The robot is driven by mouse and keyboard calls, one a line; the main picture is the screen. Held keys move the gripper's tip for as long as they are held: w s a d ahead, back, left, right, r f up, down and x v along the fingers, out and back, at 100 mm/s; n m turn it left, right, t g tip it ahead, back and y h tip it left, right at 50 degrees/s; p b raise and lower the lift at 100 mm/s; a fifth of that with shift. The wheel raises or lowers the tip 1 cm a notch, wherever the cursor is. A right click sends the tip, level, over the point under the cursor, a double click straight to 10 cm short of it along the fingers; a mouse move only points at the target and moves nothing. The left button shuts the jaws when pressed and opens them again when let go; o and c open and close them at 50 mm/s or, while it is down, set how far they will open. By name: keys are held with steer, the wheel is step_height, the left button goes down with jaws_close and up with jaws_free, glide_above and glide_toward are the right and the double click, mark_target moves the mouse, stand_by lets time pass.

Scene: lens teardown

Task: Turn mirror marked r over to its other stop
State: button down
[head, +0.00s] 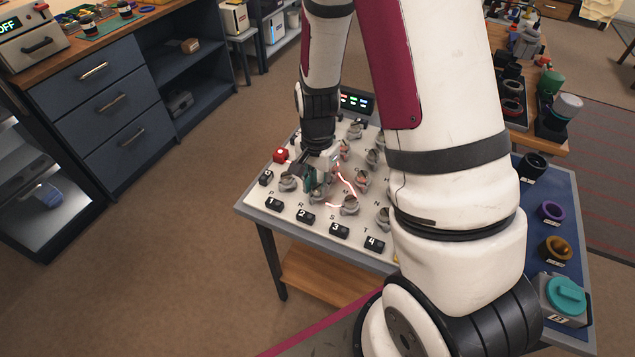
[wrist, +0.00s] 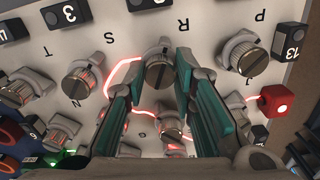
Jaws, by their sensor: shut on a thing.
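My gripper (wrist: 157,70) is lowered over the panel, its two green-lined fingers on either side of a grey turning mount with a slotted dark top (wrist: 158,64). The letter R stands just beyond this mount in the wrist view, so I take it as mirror r. The fingers are closed in on it. In the head view my gripper (head: 310,180) is at the near left part of the panel, and it partly hides the mount (head: 318,196). I cannot tell which stop the mirror is at.
Similar mounts stand close around, such as one (wrist: 243,54) on the right and one (wrist: 84,76) on the left. A red cube (wrist: 273,101) and black numbered blocks (head: 306,216) stand on the white panel (head: 262,208). A red beam line (head: 345,182) crosses it.

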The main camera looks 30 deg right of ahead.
mark_target(317, 187)
steer(key=n, duration=0.7)
steer(key=shift+p, duration=0.35)
steer(key=n+p, duration=0.1)
steer(key=n, duration=0.5)
steer(key=shift+n, duration=0.3)
steer(key=c, duration=1.3)
jaws_free()
steer(key=shift+c, duration=0.2)
steer(key=shift+r, duration=0.1)
step_height(317, 187, up, 12)
